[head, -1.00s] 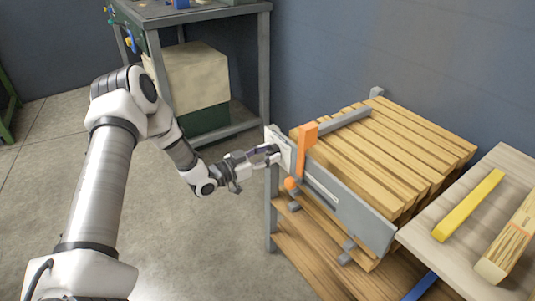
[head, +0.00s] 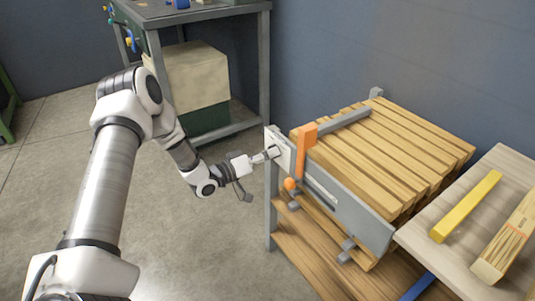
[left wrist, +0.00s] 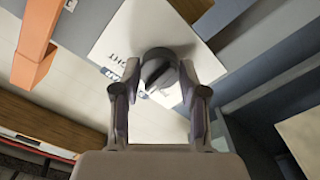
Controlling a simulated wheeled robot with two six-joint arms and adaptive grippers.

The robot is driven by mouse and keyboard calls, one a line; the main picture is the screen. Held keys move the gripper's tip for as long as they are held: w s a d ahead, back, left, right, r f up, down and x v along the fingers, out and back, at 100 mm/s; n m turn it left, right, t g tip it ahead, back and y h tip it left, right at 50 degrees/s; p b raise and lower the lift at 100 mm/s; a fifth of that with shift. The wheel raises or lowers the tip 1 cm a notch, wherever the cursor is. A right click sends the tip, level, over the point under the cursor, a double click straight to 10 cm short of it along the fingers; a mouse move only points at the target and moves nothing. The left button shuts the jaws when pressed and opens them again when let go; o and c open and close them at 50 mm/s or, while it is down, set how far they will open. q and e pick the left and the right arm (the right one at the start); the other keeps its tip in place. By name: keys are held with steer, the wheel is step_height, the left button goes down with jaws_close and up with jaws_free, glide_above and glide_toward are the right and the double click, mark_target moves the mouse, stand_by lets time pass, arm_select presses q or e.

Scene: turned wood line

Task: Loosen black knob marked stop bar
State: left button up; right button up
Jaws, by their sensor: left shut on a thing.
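The black knob (left wrist: 158,68) sits on a white label plate (left wrist: 130,45) with partly covered print; only a few letters show in the left wrist view. My left gripper (left wrist: 158,85) has one finger on each side of the knob and is shut on it. In the head view my left gripper (head: 266,156) reaches the white plate (head: 279,148) at the left end of the grey rail (head: 345,208); its fingers mostly hide the knob there. An upright orange piece (head: 303,150) stands just right of the plate. My right gripper is not in view.
Wooden slats (head: 385,150) lie side by side behind the rail. A board at right (head: 430,235) carries a yellow strip (head: 467,207) and a wood block (head: 508,240). A grey bench (head: 205,12) stands behind. The floor at left is clear.

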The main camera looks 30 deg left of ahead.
arm_select(q)
steer(key=shift+n, duration=4.2)
steer(key=o, duration=1.1)
steer(key=shift+o, duration=0.2)
